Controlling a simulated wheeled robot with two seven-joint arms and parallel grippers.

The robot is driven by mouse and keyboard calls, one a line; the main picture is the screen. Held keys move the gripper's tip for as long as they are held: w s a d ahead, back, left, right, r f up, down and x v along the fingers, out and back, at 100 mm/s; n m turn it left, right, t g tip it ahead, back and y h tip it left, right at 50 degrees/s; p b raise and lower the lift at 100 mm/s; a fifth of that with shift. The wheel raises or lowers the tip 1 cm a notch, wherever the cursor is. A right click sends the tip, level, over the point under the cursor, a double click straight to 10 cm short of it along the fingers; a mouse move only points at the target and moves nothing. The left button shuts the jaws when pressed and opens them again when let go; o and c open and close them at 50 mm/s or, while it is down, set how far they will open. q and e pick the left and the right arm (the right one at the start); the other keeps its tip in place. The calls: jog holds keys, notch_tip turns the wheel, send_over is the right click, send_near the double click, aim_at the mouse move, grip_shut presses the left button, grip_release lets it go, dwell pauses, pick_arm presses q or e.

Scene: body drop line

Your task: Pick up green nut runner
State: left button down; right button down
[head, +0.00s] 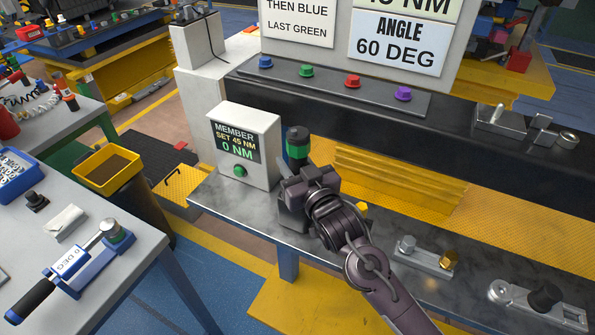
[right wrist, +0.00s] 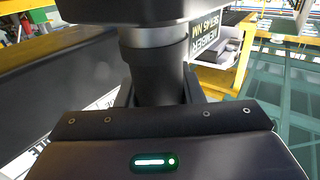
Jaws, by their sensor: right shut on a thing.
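The green nut runner (head: 297,146) is a black upright tool with a green band. It is at the left end of the dark bench, just right of the member display box (head: 245,145). My right gripper (head: 308,182) is shut around its body, and the gripper hides its lower part. In the right wrist view, the dark cylindrical body of the nut runner (right wrist: 155,75) stands between the fingers (right wrist: 158,98), with a silver collar above. I cannot tell whether the tool still rests in its grey holder. My left gripper is not in view.
The display reads "SET 45 NM, 0 NM". Blue, green, red and purple knobs line a dark rail (head: 340,90) behind. Metal fixtures with a brass nut (head: 449,258) lie at the right of the bench (head: 380,235). A torque wrench (head: 62,275) lies on the left table.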

jog(key=shift+r, duration=0.2)
jog(key=shift+r, duration=0.5)
notch_tip(320, 180, up, 19)
jog(key=b, duration=0.3)
jog(key=c, duration=1.6)
grip_release()
jog(key=shift+c, duration=0.2)
grip_shut()
jog(key=shift+f, duration=0.1)
